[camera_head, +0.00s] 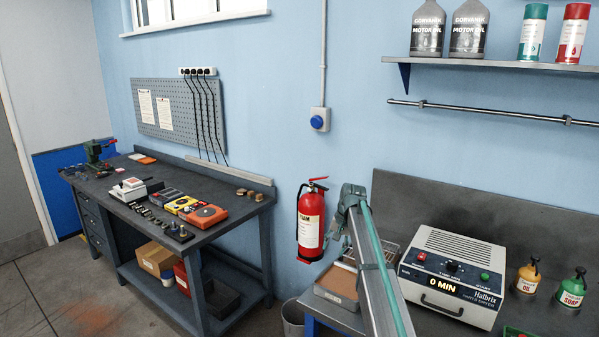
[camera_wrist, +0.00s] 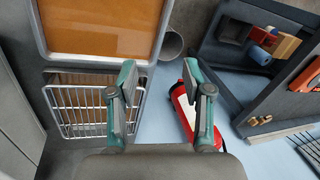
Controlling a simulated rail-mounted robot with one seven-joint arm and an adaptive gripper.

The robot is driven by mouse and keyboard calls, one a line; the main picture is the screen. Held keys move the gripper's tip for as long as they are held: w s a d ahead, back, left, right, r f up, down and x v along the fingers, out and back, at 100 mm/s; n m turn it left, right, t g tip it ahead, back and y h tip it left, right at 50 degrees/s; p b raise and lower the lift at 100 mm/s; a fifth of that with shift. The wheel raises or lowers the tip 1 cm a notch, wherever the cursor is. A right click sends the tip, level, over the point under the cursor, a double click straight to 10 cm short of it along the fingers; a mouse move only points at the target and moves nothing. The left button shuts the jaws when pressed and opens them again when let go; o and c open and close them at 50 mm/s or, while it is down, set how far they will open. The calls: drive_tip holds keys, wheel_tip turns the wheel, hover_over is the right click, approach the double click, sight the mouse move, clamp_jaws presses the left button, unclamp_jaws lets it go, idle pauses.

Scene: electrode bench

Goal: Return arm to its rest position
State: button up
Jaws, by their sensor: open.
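In the wrist view my gripper (camera_wrist: 158,82) is open, with its two grey-and-teal fingers apart and nothing between them. In the head view my arm rises from the bottom edge, right of centre, and its end is in front of the wall, beside the red fire extinguisher (camera_head: 311,222). The extinguisher also shows in the wrist view (camera_wrist: 188,108), behind the right finger. How far the fingers are from it I cannot tell.
The left bench (camera_head: 225,232) holds meters and small parts.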

drive_tip(key=s+a+f+n+t+y+b, duration=0.1)
drive_tip(key=s+a+f, duration=0.15)
drive_tip(key=a, duration=0.55)
drive_tip(key=s+a+f, duration=0.1)
drive_tip(key=s+a, duration=0.3)
drive_tip(key=a, duration=0.3)
drive_tip(key=s+a+f+n+t+y+b, duration=0.1)
drive_tip(key=s+a, duration=0.2)
drive_tip(key=a, duration=0.5)
drive_tip(key=s+d+f+g+h, duration=0.1)
drive_tip(key=s+d+f+g, duration=0.1)
drive_tip(key=s+d+f, duration=0.75)
drive_tip(key=s+d+f+g+h, duration=0.15)
drive_tip(key=s+f, duration=0.55)
drive_tip(key=f, duration=0.7)
drive_tip(key=s+d+f+g, duration=0.1)
drive_tip(key=s+d+f, duration=0.6)
drive_tip(key=f, duration=0.5)
drive_tip(key=s+d+f+g, duration=0.2)
drive_tip(key=s+d+f, duration=0.1)
drive_tip(key=s, duration=0.9)
drive_tip(key=s+d+f+n+g+h, duration=0.1)
drive_tip(key=s+d+f, duration=0.2)
drive_tip(key=s, duration=1)
drive_tip(key=s+d+f+g+h+b, duration=0.1)
drive_tip(key=s+f, duration=0.4)
drive_tip(key=s, duration=0.8)
drive_tip(key=shift+s+d+f+n+g, duration=0.2)
drive_tip(key=shift+d+n+g, duration=0.1)
drive_tip(key=shift+d+g, duration=0.75)
